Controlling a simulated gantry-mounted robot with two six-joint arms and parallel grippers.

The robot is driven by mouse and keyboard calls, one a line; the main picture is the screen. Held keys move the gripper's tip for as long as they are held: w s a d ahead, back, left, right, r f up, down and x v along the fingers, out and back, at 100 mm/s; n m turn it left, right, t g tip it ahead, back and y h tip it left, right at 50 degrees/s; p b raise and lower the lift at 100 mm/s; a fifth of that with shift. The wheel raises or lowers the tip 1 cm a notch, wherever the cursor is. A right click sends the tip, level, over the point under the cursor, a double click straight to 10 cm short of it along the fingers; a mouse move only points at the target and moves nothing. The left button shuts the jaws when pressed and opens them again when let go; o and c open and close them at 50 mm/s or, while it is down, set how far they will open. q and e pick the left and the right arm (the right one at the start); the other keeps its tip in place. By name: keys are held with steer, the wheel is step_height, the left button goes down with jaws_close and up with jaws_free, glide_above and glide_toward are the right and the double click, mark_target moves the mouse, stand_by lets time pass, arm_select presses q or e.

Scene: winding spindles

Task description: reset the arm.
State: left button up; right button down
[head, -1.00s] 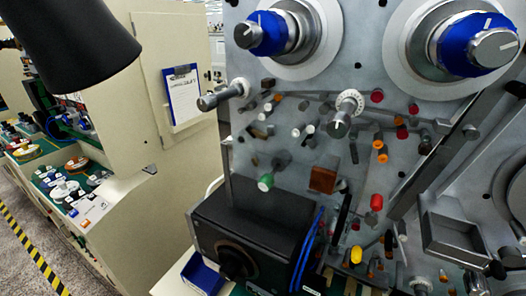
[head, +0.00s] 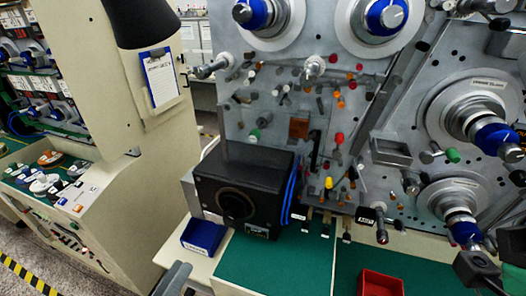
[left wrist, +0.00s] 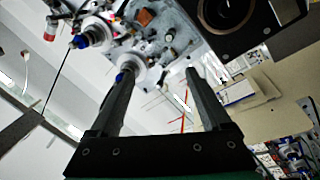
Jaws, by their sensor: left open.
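My left gripper (left wrist: 158,74) shows in the left wrist view with its two dark fingers spread apart and nothing between them. In the head view, part of my left gripper (head: 174,279) shows as a grey shape at the bottom edge, in front of the blue bin and below the black box. It is apart from the winding machine (head: 270,80). I cannot make out my right gripper in any view.
The black box (head: 240,188) stands on the bench beside a blue bin (head: 204,236). A red tray (head: 381,284) lies on the green mat (head: 285,262), otherwise mostly clear. Blue-capped spindles (head: 497,139) stick out at right. A lamp shade (head: 140,22) hangs at upper left.

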arm_select(q)
step_height(320, 180, up, 25)
steer(key=d+m+t+h, duration=0.2)
steer(key=d+m+t, duration=0.15)
steer(key=m, duration=0.35)
steer(key=s+a+r+n+t+y, duration=0.1)
steer(key=s+a+r+t+y, duration=0.4)
steer(key=r+y, duration=0.35)
step_height(320, 180, up, 19)
steer(key=w+a+p, duration=0.1)
steer(key=p, duration=1.8)
steer(key=shift+a+f, duration=0.15)
steer(key=shift+a, duration=0.05)
steer(key=shift+w, duration=0.1)
